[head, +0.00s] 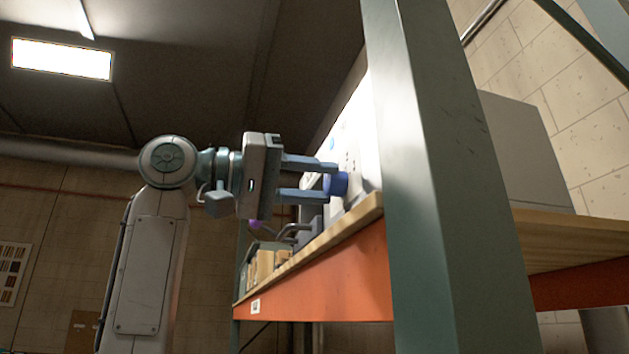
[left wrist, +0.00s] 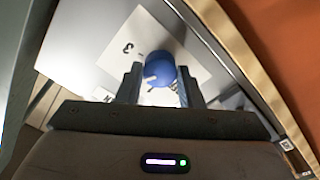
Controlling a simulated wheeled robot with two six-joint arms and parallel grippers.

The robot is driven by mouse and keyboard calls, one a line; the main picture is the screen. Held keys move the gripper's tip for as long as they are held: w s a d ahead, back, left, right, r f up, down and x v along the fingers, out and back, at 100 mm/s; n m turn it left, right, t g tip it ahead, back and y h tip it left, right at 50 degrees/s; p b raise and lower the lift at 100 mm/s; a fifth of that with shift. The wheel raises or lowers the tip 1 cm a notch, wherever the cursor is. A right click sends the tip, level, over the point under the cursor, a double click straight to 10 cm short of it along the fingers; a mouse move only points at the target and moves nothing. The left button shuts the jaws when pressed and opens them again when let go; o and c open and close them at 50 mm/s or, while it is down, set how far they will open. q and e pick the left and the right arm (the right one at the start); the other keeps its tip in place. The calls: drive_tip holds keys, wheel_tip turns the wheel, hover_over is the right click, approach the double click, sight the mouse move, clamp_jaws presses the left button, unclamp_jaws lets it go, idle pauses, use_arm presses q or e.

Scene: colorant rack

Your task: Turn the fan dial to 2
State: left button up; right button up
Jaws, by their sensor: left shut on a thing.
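The fan dial is a round blue knob (head: 337,184) on the white front panel (head: 361,130) of a box on the rack shelf. In the left wrist view the blue dial (left wrist: 160,72) has a pale pointer mark, and a "3" is printed on the white plate (left wrist: 133,38) beside it. Other markings are partly hidden by my fingers. My left gripper (head: 330,181) reaches in level from the left, and its two fingers are shut on the dial, one on each side (left wrist: 160,88). My right gripper is not in view.
A green-grey rack post (head: 430,150) stands just right of the panel. The wooden shelf with an orange beam (head: 330,275) runs below the dial. Cartons (head: 263,264) and a purple ball-shaped thing (head: 254,224) are farther along the shelf. The space left of the rack is open.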

use_arm(q)
drive_tip(key=shift+f, duration=0.15)
drive_tip(key=o, duration=1)
drive_tip(key=shift+c, duration=0.2)
drive_tip(key=shift+s+a, duration=0.1)
drive_tip(key=shift+a, duration=0.25)
drive_tip(key=b+v, duration=0.4)
drive_tip(key=v, duration=0.6)
